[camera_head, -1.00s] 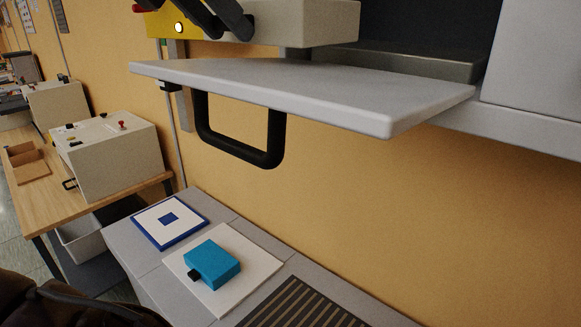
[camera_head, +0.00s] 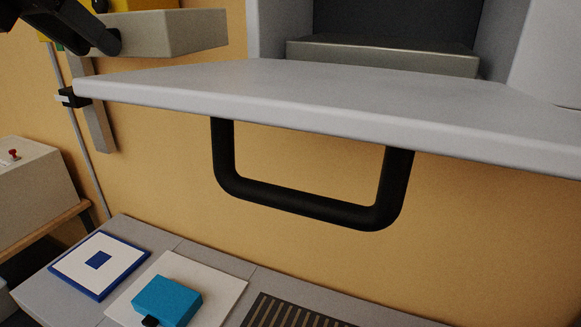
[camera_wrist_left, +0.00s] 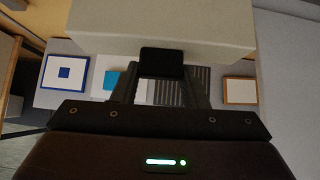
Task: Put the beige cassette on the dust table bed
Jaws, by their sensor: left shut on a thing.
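The beige cassette (camera_head: 165,33) is a plain box held in the air at the upper left of the head view. My left gripper (camera_head: 108,38) is shut on it at its near left end. In the left wrist view the cassette (camera_wrist_left: 160,28) fills the top, with its dark grip (camera_wrist_left: 160,62) between the fingers. A dark slatted grate (camera_head: 290,312), apparently the dust table bed, lies in the grey table at the bottom; it also shows in the left wrist view (camera_wrist_left: 197,85). No cassette lies on its visible part. My right gripper is out of view.
A grey shelf (camera_head: 300,88) with a black handle (camera_head: 300,200) juts out above the table. A blue cassette (camera_head: 167,300) lies on a white pad (camera_head: 222,290) beside the grate. A blue-framed pad (camera_head: 75,268) lies further left. An orange-framed pad (camera_wrist_left: 240,92) is right of the grate.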

